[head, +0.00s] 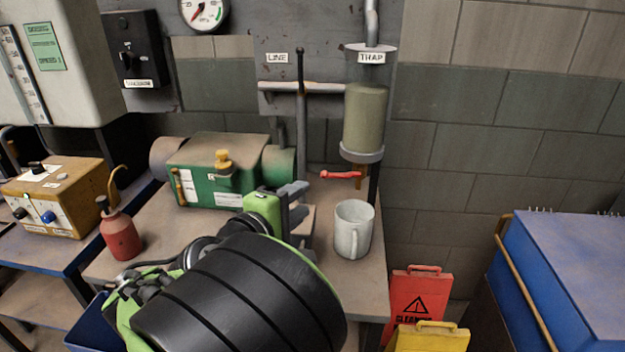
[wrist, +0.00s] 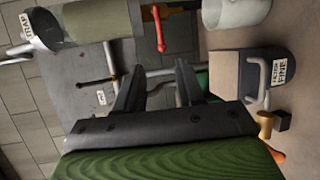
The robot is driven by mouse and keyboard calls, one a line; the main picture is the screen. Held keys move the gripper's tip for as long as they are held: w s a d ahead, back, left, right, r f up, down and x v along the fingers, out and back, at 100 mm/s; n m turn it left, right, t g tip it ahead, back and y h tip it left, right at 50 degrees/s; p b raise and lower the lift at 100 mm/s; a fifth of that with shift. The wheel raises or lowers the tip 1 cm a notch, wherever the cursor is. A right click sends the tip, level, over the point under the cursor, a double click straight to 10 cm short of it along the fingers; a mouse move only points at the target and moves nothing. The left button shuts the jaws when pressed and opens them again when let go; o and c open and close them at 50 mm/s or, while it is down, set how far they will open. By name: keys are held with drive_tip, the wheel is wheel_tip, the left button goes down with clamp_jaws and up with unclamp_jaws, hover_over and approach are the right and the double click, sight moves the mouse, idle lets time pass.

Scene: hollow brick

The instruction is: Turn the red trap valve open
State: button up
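The red trap valve (head: 341,174) is a small red lever below the olive trap cylinder (head: 364,118), under the TRAP label (head: 371,57). In the head view the lever lies roughly level, pointing left. The wrist view shows the red lever (wrist: 158,30) at the top, beyond my fingertips and apart from them. My gripper (head: 298,203) is left of and a little below the lever in the head view, over the bench. In the wrist view my gripper (wrist: 158,80) has its two dark fingers apart with nothing between them. My own arm hides part of the bench.
A pale mug (head: 353,230) stands on the bench below the trap. A black-tipped lever (head: 301,75) on the LINE pipe rises left of the trap. A green pump unit (head: 222,170) and a red oil can (head: 122,233) are further left. Red and yellow signs stand at lower right.

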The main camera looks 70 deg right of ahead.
sight(334, 176)
drive_tip(key=b+x, duration=0.1)
drive_tip(key=x, duration=1.4)
drive_tip(key=shift+s+d, duration=0.15)
clamp_jaws()
